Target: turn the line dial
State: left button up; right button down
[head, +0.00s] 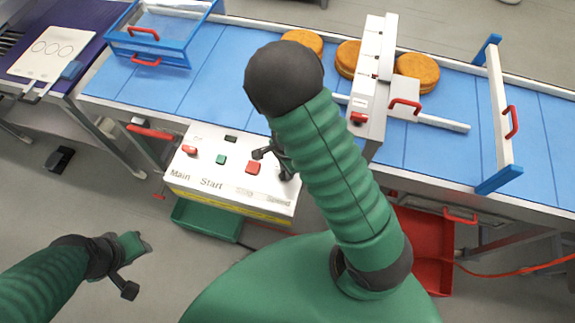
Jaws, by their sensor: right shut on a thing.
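The control panel (216,192) is a white sloped box with buttons, standing in front of the conveyor. Its printed labels include Main, Start and Speed. My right gripper (282,166) is at the panel's right end, above the Speed label, shut on the line dial. The gripper and my forearm hide the dial, so its pointer and setting cannot be seen. My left gripper (131,268) is low at the left, over the floor and away from the panel.
A blue conveyor (212,83) runs behind the panel, with several round golden patties (417,72) near a white machine head (371,80). A blue-framed guard (497,110) stands right. A green bin (206,220) and a red bin (428,245) sit below. A side table (88,22) is at left.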

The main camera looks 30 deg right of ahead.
aim_at(284, 172)
jog(key=shift+w+a+r+m+p, duration=0.1)
jog(key=shift+m+p, duration=0.45)
jog(key=shift+m, duration=0.4)
jog(key=shift+a+r+m+p, duration=0.1)
jog(key=shift+m+p, duration=0.4)
jog(key=shift+m, duration=0.45)
jog(key=c, duration=1.4)
grip_release()
jog(key=shift+w, duration=0.1)
jog(key=shift+c, duration=0.2)
jog(key=shift+o, duration=0.6)
jog(key=shift+a, duration=0.2)
jog(key=shift+r, duration=0.3)
notch_tip(284, 172, up, 16)
jog(key=p, duration=0.3)
